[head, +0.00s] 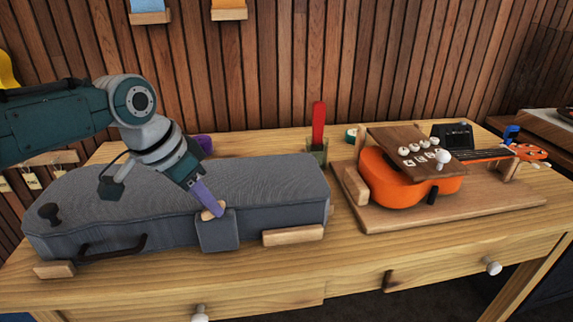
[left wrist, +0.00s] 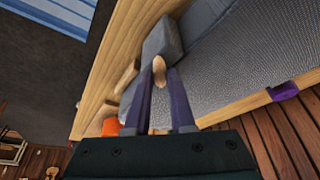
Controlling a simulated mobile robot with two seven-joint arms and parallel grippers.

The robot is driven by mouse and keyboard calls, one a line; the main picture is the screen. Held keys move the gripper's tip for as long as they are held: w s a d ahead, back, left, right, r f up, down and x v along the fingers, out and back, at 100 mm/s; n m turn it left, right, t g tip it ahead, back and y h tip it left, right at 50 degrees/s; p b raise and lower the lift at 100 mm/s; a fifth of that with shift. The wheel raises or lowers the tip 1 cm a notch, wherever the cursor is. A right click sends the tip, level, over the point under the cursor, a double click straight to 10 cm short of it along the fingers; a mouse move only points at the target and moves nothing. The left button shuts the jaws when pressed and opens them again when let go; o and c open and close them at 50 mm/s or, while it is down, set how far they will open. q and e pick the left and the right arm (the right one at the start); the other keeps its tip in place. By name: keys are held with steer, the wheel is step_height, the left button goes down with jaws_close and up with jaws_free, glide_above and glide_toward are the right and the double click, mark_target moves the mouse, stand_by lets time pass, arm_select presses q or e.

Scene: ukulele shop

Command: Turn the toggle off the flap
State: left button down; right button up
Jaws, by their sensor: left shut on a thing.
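The grey ukulele case (head: 270,185) lies closed on the wooden table. A grey flap (head: 218,236) hangs over its front side, and a small wooden toggle (head: 206,214) sits at the flap's upper edge. My left gripper (head: 215,208) reaches down from above, its purple fingers at the toggle and partly hiding it. In the left wrist view the toggle (left wrist: 158,66) lies between the tips of the gripper (left wrist: 160,74), its long side roughly along the fingers. The flap (left wrist: 163,42) is just beyond. My right gripper is not in view.
Wooden blocks (head: 292,236) stand against the case's front. An orange ukulele (head: 385,185) rests on a wooden board (head: 390,218) to the right. A red-handled tool (head: 318,125) stands in a holder behind. A dark handle (head: 112,247) is on the case's front left.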

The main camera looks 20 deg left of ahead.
arm_select(q)
steer(key=m+b, duration=0.2)
steer(key=m+g+h+b, duration=0.1)
steer(key=m+b, duration=0.1)
steer(key=m+h+b, duration=0.1)
steer(key=m+b, duration=0.1)
steer(key=shift+w+a+f, duration=0.2)
steer(key=shift+a+f, duration=0.05)
steer(key=shift+f, duration=0.05)
steer(key=shift+r+m+g+b, duration=0.2)
steer(key=shift+m+g+b, duration=0.4)
steer(key=shift+m+b, duration=0.65)
steer(key=c, duration=0.8)
jaws_free()
steer(key=shift+o, duration=0.2)
steer(key=shift+r, duration=0.1)
steer(key=shift+r+h, duration=0.1)
steer(key=shift+h, duration=0.2)
steer(key=p+v, duration=0.1)
steer(key=v, duration=0.8)
steer(key=shift+s+r, duration=0.15)
steer(key=shift+r, duration=0.15)
